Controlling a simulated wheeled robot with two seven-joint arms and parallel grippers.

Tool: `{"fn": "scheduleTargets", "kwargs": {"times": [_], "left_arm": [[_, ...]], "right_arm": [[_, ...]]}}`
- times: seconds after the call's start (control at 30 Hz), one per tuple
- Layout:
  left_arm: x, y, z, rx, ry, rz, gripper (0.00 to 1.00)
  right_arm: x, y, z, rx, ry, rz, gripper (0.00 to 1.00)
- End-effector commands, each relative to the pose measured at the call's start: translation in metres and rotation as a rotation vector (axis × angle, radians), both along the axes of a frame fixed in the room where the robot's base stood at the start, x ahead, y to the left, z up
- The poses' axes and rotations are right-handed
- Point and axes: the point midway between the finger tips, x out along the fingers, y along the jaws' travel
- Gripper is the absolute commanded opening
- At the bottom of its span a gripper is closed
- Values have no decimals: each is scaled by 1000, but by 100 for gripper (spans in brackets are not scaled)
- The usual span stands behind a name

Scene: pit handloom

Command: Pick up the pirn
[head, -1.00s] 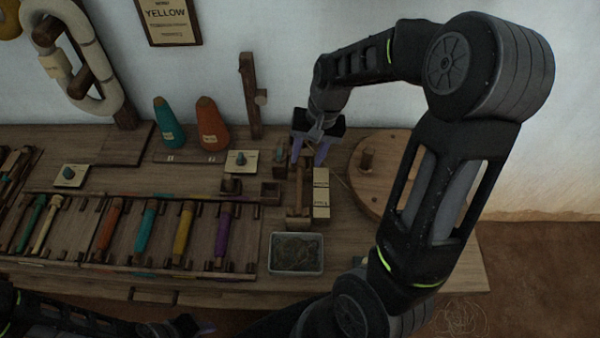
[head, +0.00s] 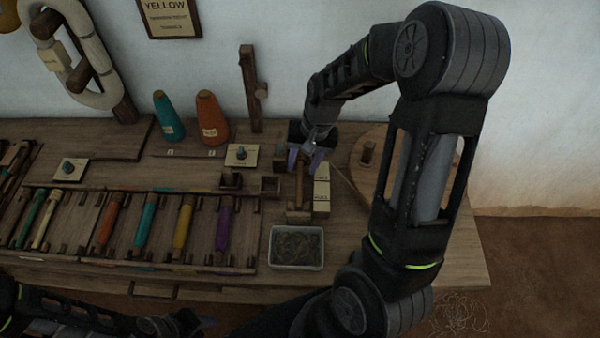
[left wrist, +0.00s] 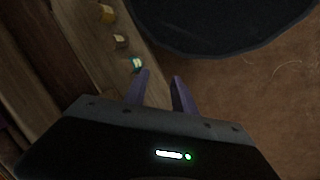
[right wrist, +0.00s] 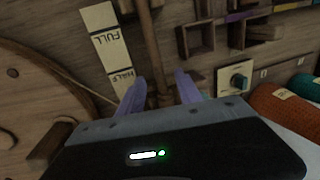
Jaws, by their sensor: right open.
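Several coloured pirns lie in the rack on the bench in the head view: orange (head: 109,221), teal (head: 145,222), yellow (head: 183,224) and purple (head: 222,228), with green and cream ones further left. I cannot tell which pirn is meant. My right gripper (head: 305,160) is open over a small wooden stand (head: 299,212) right of the rack. In the right wrist view, its fingertips (right wrist: 161,78) are either side of a brown wooden rod (right wrist: 150,45); contact is unclear. My left gripper (head: 205,324) is low at the bench's front; its fingers (left wrist: 160,78) are apart and empty.
A FULL/HALF card (head: 321,188) stands beside the stand. A metal tray (head: 297,262) lies in front, and a round wooden disc (head: 345,178) is to the right. Teal (head: 168,118) and orange (head: 211,118) cones stand behind. The wall backs the bench.

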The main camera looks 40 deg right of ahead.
Motion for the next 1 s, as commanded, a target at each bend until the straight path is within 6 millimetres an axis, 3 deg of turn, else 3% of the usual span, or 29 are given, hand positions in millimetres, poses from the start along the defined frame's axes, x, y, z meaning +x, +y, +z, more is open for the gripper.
{"fn": "scheduleTargets", "kwargs": {"times": [0.17, 0.73, 1.0], "left_arm": [[0, 0, -2, 0, 0, 0, 32], [0, 0, -2, 0, 0, 0, 32], [0, 0, -2, 0, 0, 0, 32]], "right_arm": [[2, 3, -17, 1, 1, 0, 41], [2, 3, -16, -1, -1, 0, 41], [2, 3, -16, -1, -1, 0, 21]]}}
